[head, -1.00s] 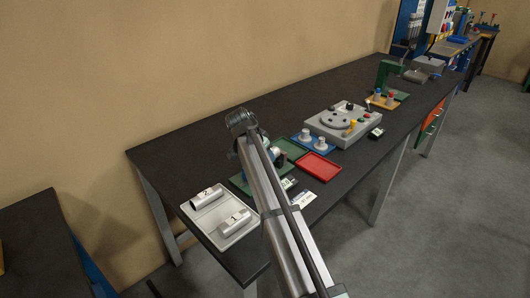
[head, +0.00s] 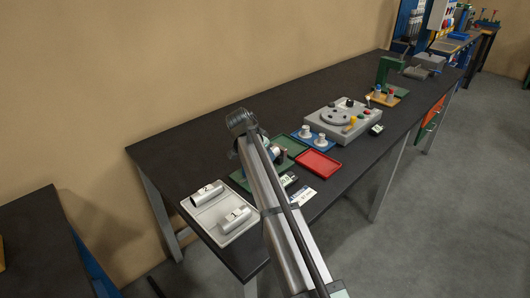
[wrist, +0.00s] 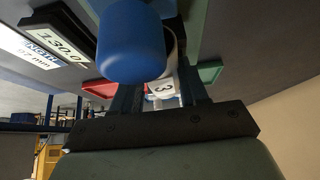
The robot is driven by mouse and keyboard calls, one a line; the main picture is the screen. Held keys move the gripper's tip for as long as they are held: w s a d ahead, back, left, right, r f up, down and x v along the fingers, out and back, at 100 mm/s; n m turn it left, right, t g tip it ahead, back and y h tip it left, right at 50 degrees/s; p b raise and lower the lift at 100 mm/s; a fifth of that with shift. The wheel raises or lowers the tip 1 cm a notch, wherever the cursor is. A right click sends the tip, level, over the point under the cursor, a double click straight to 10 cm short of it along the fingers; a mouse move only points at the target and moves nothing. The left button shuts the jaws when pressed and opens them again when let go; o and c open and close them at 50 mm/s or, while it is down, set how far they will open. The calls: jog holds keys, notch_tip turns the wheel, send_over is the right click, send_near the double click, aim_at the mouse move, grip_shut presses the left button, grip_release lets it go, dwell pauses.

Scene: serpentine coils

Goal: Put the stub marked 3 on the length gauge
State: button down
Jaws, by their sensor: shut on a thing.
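In the wrist view the white stub marked 3 (wrist: 163,90) sits between the fingers of my gripper (wrist: 160,95), which is shut on it. A rounded blue part (wrist: 132,40), seemingly of the length gauge, is close beside the stub and covers part of it. I cannot tell whether they touch. In the head view the green gauge base (head: 238,181) shows beside my arm, which hides the gripper and the held stub.
A pale tray (head: 217,222) holds stub 2 (head: 207,194) and stub 1 (head: 235,219). A white card (head: 301,197) lies by the display (head: 288,179). A red tray (head: 315,164), a green tray (head: 291,147) and a blue plate with two pegs (head: 314,141) stand further along the bench.

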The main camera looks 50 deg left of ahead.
jog(key=shift+f, duration=0.2)
jog(key=c, duration=0.5)
grip_release()
jog(key=v, duration=1.3)
jog(key=shift+s+r, duration=0.25)
jog(key=shift+r, duration=0.1)
jog(key=shift+w, duration=0.1)
